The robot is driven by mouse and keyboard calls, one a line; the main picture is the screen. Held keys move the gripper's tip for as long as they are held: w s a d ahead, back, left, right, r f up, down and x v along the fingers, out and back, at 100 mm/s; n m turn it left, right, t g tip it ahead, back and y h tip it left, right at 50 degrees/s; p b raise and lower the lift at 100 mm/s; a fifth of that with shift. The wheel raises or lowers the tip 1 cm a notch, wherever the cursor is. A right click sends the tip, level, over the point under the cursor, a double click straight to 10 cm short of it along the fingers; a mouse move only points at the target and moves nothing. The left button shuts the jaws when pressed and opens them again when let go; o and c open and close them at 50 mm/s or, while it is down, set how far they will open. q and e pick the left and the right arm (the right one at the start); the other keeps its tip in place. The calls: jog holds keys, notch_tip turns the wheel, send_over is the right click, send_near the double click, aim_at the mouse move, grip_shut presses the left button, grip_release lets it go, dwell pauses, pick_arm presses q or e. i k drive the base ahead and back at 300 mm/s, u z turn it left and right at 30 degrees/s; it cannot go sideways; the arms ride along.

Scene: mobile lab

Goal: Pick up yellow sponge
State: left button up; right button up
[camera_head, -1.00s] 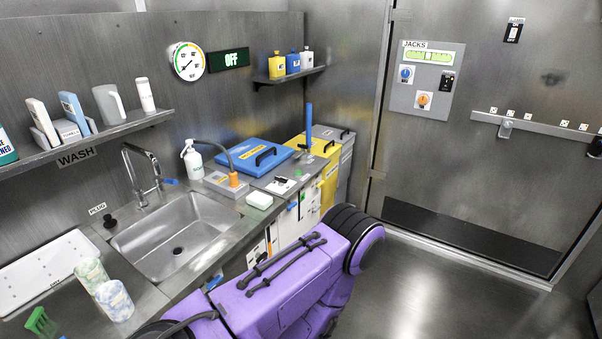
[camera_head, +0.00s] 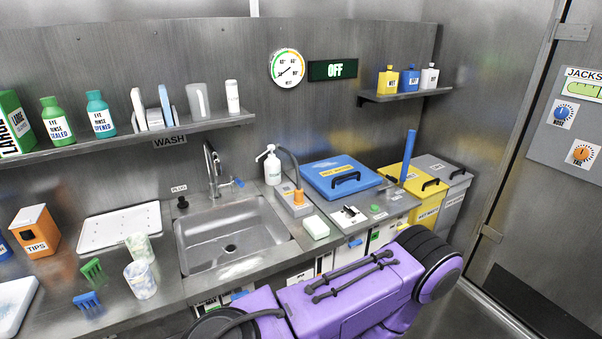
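No clearly yellow sponge shows. A small pale, off-white block with a greenish lower edge (camera_head: 316,227) lies flat on the counter, just right of the sink (camera_head: 182,250); I cannot tell whether it is the sponge. Neither of my grippers is in view. A purple part of my own body crosses the bottom of the picture, in front of the counter, and hides part of the cabinet fronts.
A white pump bottle (camera_head: 272,167) and a grey box with an orange fitting (camera_head: 294,200) stand behind the block. Left of the sink are two cups (camera_head: 140,280), a white tray (camera_head: 119,228) and an orange tips box (camera_head: 36,231). A blue-lidded box (camera_head: 340,176) stands at the right.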

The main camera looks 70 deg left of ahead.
aim_at(317, 228)
jog(key=u, duration=0.7)
jog(key=i, duration=0.65)
jog(key=u, duration=0.75)
